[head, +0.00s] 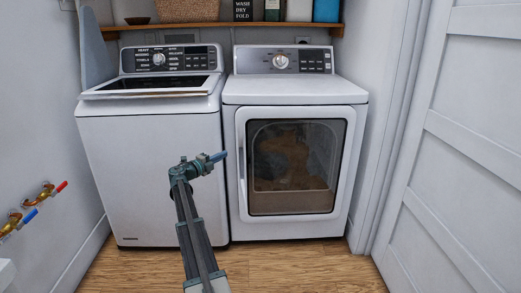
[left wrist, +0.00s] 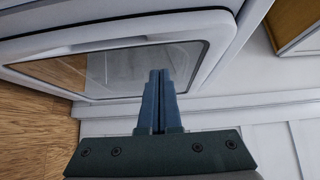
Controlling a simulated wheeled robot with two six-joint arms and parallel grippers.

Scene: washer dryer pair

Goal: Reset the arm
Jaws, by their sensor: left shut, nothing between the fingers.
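My left gripper (head: 217,157) is raised in front of the two machines, near the gap between them, with its fingers pointing right toward the dryer door's left edge. It is shut and empty; in the left wrist view its blue fingers (left wrist: 158,100) are together. The dryer (head: 295,98) has its glass door (head: 296,165) closed, with brown items dimly visible inside. The door glass also shows behind the fingers in the left wrist view (left wrist: 120,72). I cannot tell whether the fingertips touch the dryer. My right gripper is not in view.
Valves with red and blue handles (head: 40,200) stick out of the left wall. A white panelled door (head: 460,150) stands at the right. The wooden floor (head: 300,268) in front is clear.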

